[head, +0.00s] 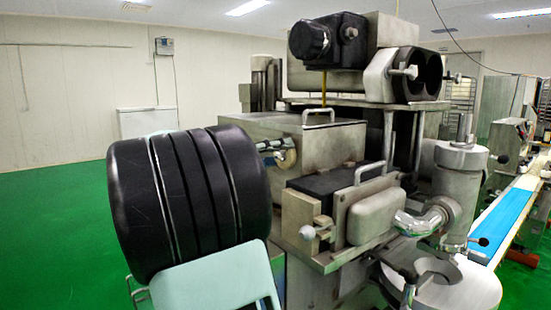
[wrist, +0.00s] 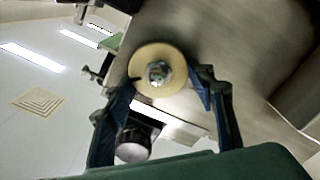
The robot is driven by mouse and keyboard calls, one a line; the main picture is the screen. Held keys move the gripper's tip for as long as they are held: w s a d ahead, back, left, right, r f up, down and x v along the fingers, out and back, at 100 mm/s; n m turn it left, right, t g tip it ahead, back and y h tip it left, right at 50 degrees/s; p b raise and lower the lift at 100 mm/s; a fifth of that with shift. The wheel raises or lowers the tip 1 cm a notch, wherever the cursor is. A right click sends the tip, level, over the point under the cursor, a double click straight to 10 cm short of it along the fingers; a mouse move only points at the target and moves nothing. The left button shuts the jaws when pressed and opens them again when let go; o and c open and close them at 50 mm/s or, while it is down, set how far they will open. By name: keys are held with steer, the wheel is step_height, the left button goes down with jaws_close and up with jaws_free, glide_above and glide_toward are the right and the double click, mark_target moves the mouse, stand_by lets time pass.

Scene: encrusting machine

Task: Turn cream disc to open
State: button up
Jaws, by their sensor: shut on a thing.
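The cream disc (head: 288,158) is on the side of the machine's metal box, partly hidden by my gripper (head: 273,147) in the head view. In the wrist view the cream disc (wrist: 146,61) is round, with a metal bolt (wrist: 158,72) at its centre and a dark notch at its left edge. My gripper (wrist: 163,82) has one blue-padded finger on each side of the disc's lower rim, and it is shut on the disc. My black arm link covers the left of the head view.
The metal box (head: 315,143) has a handle on top. A black motor housing (head: 312,40) sits above it. A silver elbow pipe (head: 420,218) and a blue conveyor belt (head: 503,222) lie to the right. The green floor (head: 60,220) is clear at left.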

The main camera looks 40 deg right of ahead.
steer(key=n, duration=0.4)
steer(key=shift+n+p, duration=0.35)
steer(key=shift+n, duration=0.05)
steer(key=n, duration=0.1)
steer(key=n+p, duration=0.1)
steer(key=n, duration=0.2)
steer(key=shift+w+f+n+p, duration=0.1)
steer(key=shift+f+n+p, duration=0.2)
steer(key=shift+p, duration=0.1)
steer(key=o, duration=1.2)
steer(key=shift+c, duration=0.2)
steer(key=w+a, duration=0.1)
steer(key=a, duration=1.1)
steer(key=shift+w, duration=0.15)
